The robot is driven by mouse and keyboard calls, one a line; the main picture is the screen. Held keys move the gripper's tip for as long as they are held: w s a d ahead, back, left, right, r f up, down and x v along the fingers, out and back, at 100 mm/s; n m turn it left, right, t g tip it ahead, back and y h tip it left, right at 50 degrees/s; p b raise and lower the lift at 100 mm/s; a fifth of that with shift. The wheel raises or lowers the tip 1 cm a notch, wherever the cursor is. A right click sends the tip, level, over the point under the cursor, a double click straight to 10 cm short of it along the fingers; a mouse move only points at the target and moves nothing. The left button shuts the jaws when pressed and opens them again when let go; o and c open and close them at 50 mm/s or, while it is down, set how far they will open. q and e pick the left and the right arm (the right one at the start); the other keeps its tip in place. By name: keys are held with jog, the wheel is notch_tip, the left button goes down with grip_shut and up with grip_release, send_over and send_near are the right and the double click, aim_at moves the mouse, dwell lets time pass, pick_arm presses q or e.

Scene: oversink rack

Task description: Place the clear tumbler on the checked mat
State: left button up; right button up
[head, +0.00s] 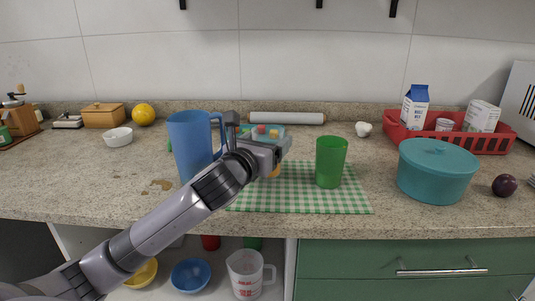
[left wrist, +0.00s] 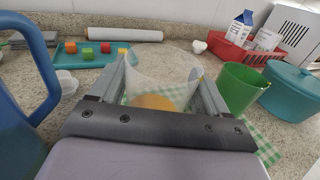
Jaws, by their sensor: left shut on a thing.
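My left gripper (head: 272,143) is shut on the clear tumbler, over the back left part of the checked mat. In the left wrist view the see-through tumbler (left wrist: 160,72) is between the two fingers (left wrist: 162,85). Something orange (left wrist: 155,102) shows in or behind it. In the head view my gripper hides most of the tumbler. I cannot tell whether its base touches the mat. The green-and-white checked mat (head: 300,200) lies on the counter. A green cup (head: 330,162) stands upright on its right part. My right gripper is not in view.
A blue pitcher (head: 190,143) stands close left of my gripper. A teal tray with small blocks (left wrist: 75,58) and a white roll (head: 287,119) lie behind. A teal lidded pot (head: 436,172) stands right of the mat. The mat's front strip is clear.

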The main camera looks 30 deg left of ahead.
pick_arm(q)
jog(key=shift+f, duration=1.05)
jog(key=shift+f, duration=0.15)
jog(key=o, duration=1.1)
jog(key=s, duration=0.4)
jog(key=s+d, duration=0.1)
jog(key=s, duration=0.3)
jog(key=s+d, duration=0.1)
jog(key=s, duration=0.3)
